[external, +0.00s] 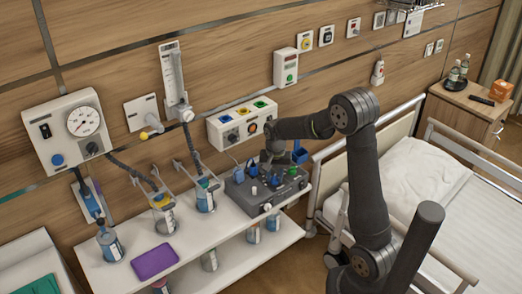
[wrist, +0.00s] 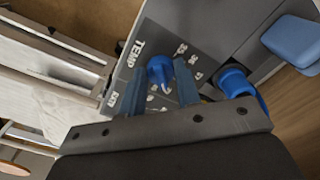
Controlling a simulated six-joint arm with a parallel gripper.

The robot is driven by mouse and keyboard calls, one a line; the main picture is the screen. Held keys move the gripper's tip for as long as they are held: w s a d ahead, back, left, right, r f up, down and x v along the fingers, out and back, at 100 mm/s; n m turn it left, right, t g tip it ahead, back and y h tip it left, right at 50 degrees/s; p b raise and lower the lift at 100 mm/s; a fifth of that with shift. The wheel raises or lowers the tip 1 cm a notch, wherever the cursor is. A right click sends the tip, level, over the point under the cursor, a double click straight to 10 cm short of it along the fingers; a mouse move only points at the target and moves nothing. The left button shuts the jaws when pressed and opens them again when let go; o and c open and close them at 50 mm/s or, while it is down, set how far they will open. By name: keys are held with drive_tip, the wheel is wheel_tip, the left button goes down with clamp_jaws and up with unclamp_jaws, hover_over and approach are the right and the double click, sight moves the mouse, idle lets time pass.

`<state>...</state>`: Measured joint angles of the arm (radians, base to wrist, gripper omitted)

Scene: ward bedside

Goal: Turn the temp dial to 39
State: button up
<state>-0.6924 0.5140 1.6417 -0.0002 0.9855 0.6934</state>
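The temp dial (wrist: 160,69) is a blue round knob on a dark grey panel (wrist: 205,25), beside the printed word TEMP in the wrist view. My gripper (wrist: 160,80) is open, with one finger on each side of the dial and a visible gap. Whether the fingertips touch the panel cannot be told. In the external view my gripper (external: 272,166) is low over the grey control box (external: 240,203) on the white shelf, hiding part of its top.
A second blue knob (wrist: 236,82) and a blue paddle-shaped part (wrist: 292,42) are right of my gripper. Bottles (external: 206,193), a purple pad (external: 154,262) and a wall panel (external: 214,130) are to the left. The bed (external: 410,175) is to the right.

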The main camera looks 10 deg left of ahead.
sight(275, 177)
drive_tip(key=o, duration=0.4)
wheel_tip(275, 177, up, 17)
drive_tip(key=shift+r, duration=0.2)
drive_tip(key=shift+f, duration=0.1)
idle(0.6)
wheel_tip(275, 177, down, 17)
drive_tip(key=shift+f, duration=0.15)
idle(0.4)
